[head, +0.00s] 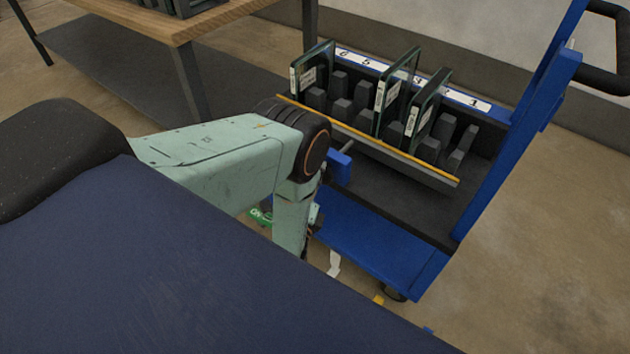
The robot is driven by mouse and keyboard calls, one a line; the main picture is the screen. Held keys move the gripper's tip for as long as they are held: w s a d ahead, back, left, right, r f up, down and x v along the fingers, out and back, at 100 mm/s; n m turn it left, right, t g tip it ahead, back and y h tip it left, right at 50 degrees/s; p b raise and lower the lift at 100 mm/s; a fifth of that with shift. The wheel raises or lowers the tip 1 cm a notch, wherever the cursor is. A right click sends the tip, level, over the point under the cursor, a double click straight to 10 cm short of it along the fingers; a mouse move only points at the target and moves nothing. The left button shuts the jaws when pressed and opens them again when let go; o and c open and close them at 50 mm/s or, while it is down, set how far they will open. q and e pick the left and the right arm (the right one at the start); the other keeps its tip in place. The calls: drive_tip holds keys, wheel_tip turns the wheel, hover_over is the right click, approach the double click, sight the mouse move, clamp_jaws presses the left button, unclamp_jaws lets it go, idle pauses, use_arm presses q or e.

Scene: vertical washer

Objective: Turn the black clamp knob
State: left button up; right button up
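A blue wheeled cart (370,250) stands right of centre, with a tilted rack (375,145) on it. The rack has a yellow front edge and holds a few dark-framed panels (428,108) upright between grey dividers. A small blue block (340,165) with a thin metal rod sits below the rack's front edge, beside a mint-green limb with a black joint, which seems to be mine. I cannot make out the black clamp knob; the limb covers the area left of the block. Neither of my grippers can be made out in the head view.
A wooden-topped table (215,15) with metal legs stands at the upper left. The cart's blue upright (520,115) and black handle (605,80) rise at the right. A dark blue surface fills the lower left. Bare floor (550,260) lies to the cart's right.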

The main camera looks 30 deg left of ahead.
use_arm(q)
drive_tip(key=m, duration=0.2)
drive_tip(key=m+t+h+b, duration=0.1)
drive_tip(key=m, duration=0.2)
drive_tip(key=shift+d+t, duration=0.15)
drive_tip(key=shift+t, duration=0.15)
drive_tip(key=shift+m+t+h+p, duration=0.4)
drive_tip(key=shift+m+t+h, duration=0.2)
drive_tip(key=shift+m, duration=1.7)
drive_tip(key=shift+d, duration=0.1)
drive_tip(key=o, duration=1.1)
drive_tip(key=shift+o, duration=0.3)
